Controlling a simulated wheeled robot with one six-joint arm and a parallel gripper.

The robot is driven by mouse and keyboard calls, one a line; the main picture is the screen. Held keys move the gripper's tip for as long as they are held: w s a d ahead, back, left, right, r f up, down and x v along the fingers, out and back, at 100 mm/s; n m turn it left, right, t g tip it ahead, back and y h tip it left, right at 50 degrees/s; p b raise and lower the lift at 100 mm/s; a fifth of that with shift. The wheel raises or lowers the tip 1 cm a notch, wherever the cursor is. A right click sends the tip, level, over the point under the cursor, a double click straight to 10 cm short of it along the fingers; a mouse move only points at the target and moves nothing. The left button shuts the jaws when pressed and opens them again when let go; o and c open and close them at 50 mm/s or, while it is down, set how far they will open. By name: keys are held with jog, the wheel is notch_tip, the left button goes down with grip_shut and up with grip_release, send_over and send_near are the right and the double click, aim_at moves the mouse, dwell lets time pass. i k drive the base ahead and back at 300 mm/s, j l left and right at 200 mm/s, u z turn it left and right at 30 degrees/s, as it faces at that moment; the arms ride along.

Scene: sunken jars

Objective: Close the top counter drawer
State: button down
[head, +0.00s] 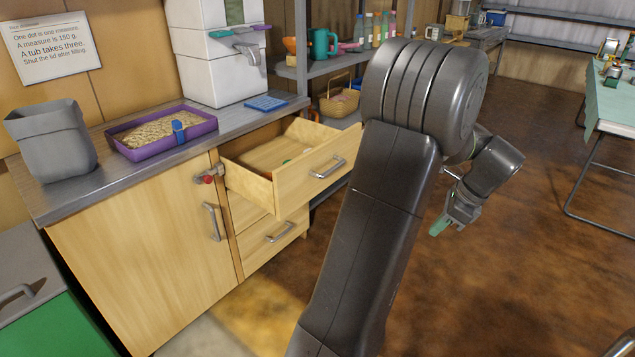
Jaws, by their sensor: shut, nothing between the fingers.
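The top counter drawer (303,186) is pulled out of the wooden counter below the metal worktop. Its front is pale wood with a curved metal handle (328,167). A board-like brown item and a small green thing show inside it, only partly visible. My gripper (440,229), with green fingertips, is shut and empty. It hangs over the open floor to the right of the drawer, apart from it. My arm stands between the drawer and the gripper in the picture.
A lower drawer (273,245) and a cupboard door (150,250) with a red latch (208,178) sit below the worktop (60,195). A purple tray (192,138), grey bin (50,140) and white dispenser (212,65) stand on top.

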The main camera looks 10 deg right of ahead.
aim_at(332, 153)
jog(key=i+j+z, duration=0.1)
jog(key=i+j, duration=0.15)
jog(key=i+j+z, duration=0.1)
jog(key=j, duration=0.3)
jog(key=i+j+z, duration=0.15)
jog(key=i+j, duration=0.15)
jog(key=i+j+z, duration=0.1)
jog(key=j, duration=0.35)
jog(key=i+j, duration=0.35)
jog(key=j, duration=0.1)
